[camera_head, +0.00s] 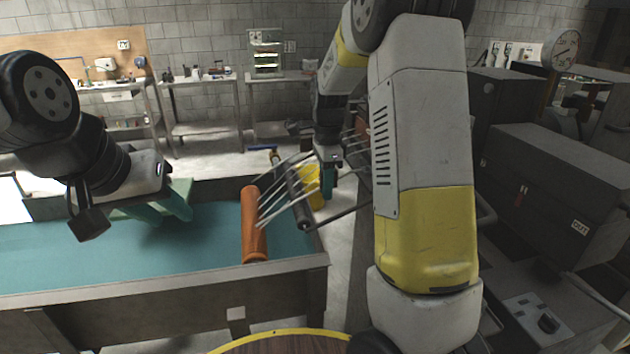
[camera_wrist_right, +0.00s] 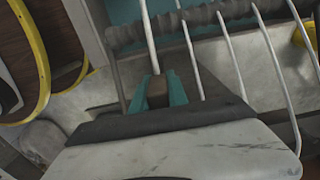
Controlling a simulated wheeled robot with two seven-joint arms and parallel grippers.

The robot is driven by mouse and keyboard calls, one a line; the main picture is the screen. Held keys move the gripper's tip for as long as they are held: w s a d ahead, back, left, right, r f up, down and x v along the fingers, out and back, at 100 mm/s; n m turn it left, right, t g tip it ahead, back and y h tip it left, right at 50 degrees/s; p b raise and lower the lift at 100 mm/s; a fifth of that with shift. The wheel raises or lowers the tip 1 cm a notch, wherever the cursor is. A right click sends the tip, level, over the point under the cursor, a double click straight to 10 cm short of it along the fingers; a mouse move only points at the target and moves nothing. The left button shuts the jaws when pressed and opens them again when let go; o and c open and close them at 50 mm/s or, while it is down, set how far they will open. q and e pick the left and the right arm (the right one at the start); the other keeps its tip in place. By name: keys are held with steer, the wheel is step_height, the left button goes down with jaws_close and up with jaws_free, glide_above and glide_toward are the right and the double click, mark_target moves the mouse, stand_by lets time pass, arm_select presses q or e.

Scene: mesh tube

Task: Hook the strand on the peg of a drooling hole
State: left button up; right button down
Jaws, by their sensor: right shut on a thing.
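Several thin white strands (camera_head: 278,198) run from an orange tube (camera_head: 255,225) across a dark roller (camera_head: 298,205) towards the right. My right gripper (camera_head: 328,185) points down near the strands' right side, just past the roller. In the right wrist view its teal fingers (camera_wrist_right: 156,92) are shut on a brown piece, with a white strand (camera_wrist_right: 150,40) leading up from it. Other strands (camera_wrist_right: 230,55) pass to the right of the fingers. My left gripper (camera_head: 168,212) hangs over the teal basin, fingers apart and empty. I cannot make out the holes or pegs clearly.
The teal-bottomed basin (camera_head: 100,250) has a grey rim at the front. Dark machine boxes (camera_head: 560,190) fill the right side. Workbenches line the back wall, with open floor before them.

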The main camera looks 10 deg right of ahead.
steer(key=shift+f, duration=0.35)
steer(key=c, duration=1.2)
jaws_free()
step_height(320, 180, up, 8)
steer(key=shift+f, duration=0.15)
steer(key=s+a+r+n+t+y, duration=0.1)
steer(key=s+r+n+t, duration=0.2)
steer(key=s+n, duration=0.6)
steer(key=s+a+r+n+t+y, duration=0.1)
steer(key=s+r+n+t, duration=0.2)
steer(key=s+n, duration=0.6)
steer(key=shift+s+r, duration=0.2)
steer(key=shift+s, duration=2.95)
